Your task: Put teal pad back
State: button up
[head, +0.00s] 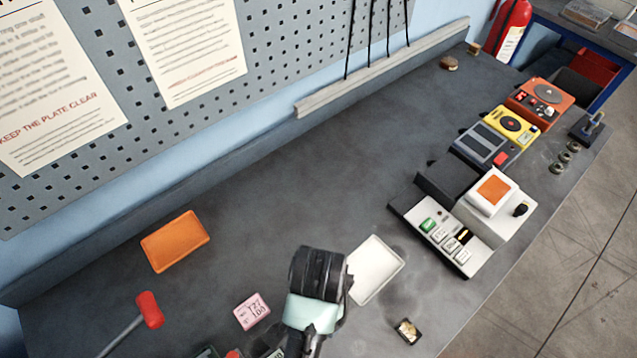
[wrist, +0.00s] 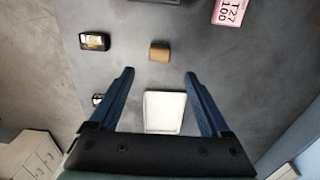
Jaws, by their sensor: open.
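I cannot make out a teal pad in either view. The pale mint part low in the head view is on my own arm. My gripper (wrist: 159,73) is open and empty in the wrist view, its two blue fingers wide apart. A small brown block (wrist: 159,51) lies on the bench just past the fingertips, roughly in line with the gap. It does not show in the head view, where my arm covers part of the bench. A white tray (head: 375,269) lies right of my arm and looks empty. It also shows between the fingers in the wrist view (wrist: 165,112).
An orange tray (head: 175,241), a red mallet (head: 150,310) and a pink card (head: 252,311) lie left of my arm. A small black-and-gold item (head: 407,331) lies near the front edge. A switch panel (head: 443,236) and several devices stand right. The back middle is clear.

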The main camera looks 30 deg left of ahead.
jog(key=shift+r, duration=0.65)
jog(key=w+r+n+t+y, duration=0.15)
jog(key=w+r+t, duration=0.65)
jog(key=w+r, duration=0.8)
jog(key=w+d+r+t, duration=0.1)
jog(key=w+r+t, duration=0.2)
jog(key=r, duration=0.4)
jog(key=w+d+r+t, duration=0.1)
jog(key=w+r+t, duration=0.2)
jog(key=r, duration=0.5)
jog(key=d+r+n+t, duration=0.1)
jog(key=d+r+t, duration=0.15)
jog(key=r, duration=0.55)
jog(key=d+r+n+t, duration=0.1)
jog(key=r+t, duration=0.3)
jog(key=r, duration=0.4)
jog(key=s+d+r+t+h, duration=0.1)
jog(key=s+d+r+t, duration=0.1)
jog(key=s+r, duration=0.3)
jog(key=s+d+r+t+h, duration=0.1)
jog(key=s+r+t, duration=0.4)
jog(key=r, duration=0.8)
jog(key=shift+s+d, duration=0.6)
jog(key=shift+s, duration=0.05)
jog(key=shift+f+n, duration=0.1)
jog(key=shift+n, duration=0.15)
